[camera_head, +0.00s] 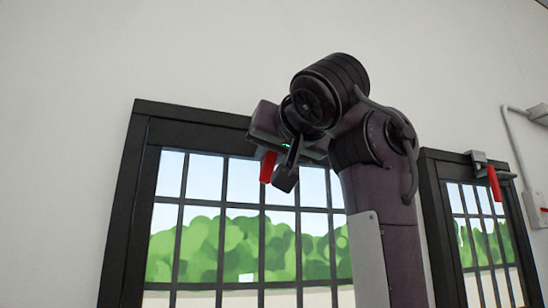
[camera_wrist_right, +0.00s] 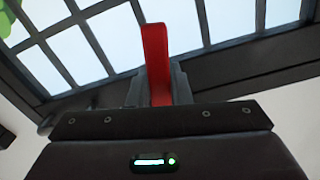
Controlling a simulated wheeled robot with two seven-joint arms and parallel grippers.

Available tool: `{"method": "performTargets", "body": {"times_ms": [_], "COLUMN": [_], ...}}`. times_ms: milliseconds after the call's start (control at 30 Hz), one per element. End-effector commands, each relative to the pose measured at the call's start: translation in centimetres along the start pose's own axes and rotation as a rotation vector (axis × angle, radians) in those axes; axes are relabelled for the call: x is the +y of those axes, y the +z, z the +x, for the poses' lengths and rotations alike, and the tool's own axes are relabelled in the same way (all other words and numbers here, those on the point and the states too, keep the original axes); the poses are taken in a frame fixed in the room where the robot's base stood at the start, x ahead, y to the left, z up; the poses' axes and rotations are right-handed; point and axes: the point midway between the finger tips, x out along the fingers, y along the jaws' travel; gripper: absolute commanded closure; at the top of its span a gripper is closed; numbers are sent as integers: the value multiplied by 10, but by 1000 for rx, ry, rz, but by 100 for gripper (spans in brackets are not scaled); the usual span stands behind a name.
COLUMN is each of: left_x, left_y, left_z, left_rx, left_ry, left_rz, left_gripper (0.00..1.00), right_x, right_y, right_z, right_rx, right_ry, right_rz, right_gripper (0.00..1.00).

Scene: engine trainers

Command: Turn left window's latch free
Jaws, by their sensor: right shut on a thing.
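The left window (camera_head: 190,116) has a dark frame and a grid of bars over a painted green view. Its red latch handle (camera_head: 268,166) hangs down at the top of the frame, and my right gripper (camera_head: 287,172) is at it, partly hiding it. In the right wrist view the red latch handle (camera_wrist_right: 156,60) stands between the jaws of my right gripper (camera_wrist_right: 157,88), which are shut on it. The latch's mount is mostly hidden behind my gripper and arm. My left gripper is in neither view.
A second barred window (camera_head: 483,230) stands at the right, with its own red latch handle (camera_head: 494,185) hanging down. A grey pipe (camera_head: 514,150) and a wall box (camera_head: 536,212) are beside it. The pale wall above is bare. My right arm covers the gap between the windows.

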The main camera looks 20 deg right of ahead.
Motion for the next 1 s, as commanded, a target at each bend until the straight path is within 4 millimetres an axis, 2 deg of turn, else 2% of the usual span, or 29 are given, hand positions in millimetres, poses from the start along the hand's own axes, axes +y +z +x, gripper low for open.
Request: {"method": "performTargets", "body": {"times_ms": [333,1000], "left_x": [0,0], "left_y": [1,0], "left_z": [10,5], "left_rx": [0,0], "left_ry": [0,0], "left_rz": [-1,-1], "left_gripper": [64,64], "right_x": [-10,-25], "right_y": [-1,-13], "right_z": [0,0], "right_rx": [1,-1], "right_ry": [-1,0], "right_rz": [327,961], "right_gripper": [100,100]}}
